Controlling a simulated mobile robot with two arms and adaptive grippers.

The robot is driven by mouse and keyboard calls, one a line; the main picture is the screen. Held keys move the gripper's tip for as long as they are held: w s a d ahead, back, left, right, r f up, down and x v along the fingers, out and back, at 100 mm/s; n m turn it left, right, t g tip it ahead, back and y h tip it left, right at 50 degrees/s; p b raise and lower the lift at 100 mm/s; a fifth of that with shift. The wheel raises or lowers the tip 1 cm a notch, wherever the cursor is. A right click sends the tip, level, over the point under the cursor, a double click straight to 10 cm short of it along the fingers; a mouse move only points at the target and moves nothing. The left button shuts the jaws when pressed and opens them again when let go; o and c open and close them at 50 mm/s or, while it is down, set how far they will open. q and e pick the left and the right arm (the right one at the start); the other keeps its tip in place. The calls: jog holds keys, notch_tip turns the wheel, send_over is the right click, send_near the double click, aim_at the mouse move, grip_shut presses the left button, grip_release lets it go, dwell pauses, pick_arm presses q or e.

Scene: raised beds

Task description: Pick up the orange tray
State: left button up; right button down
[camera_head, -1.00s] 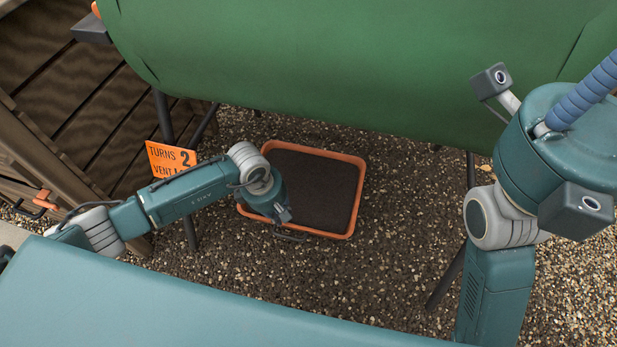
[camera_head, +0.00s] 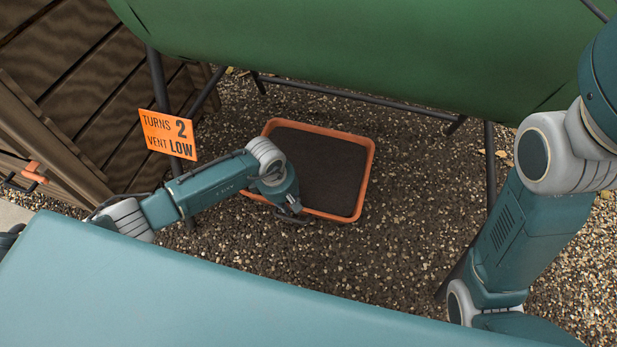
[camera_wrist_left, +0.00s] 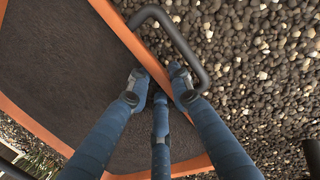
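The orange tray (camera_head: 366,178) lies on the gravel, filled with dark soil. My left gripper (camera_head: 293,213) is at its near rim, seen from above and partly hidden by my wrist. In the left wrist view, the fingers of my left gripper (camera_wrist_left: 158,78) straddle the tray's orange rim (camera_wrist_left: 128,36), one on the soil side and one on the outer side beside a dark loop handle (camera_wrist_left: 183,43). The tips are close to the rim; whether they press on it cannot be told. My right gripper is out of view.
A big green container (camera_head: 350,50) on dark legs stands over the gravel behind the tray. An orange sign (camera_head: 168,134) reading "TURNS 2 VENT LOW" hangs at the left, beside a brown slatted wooden structure (camera_head: 60,90). Gravel right of the tray is clear.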

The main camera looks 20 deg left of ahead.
pick_arm(q)
jog(key=shift+c, duration=0.6)
grip_shut()
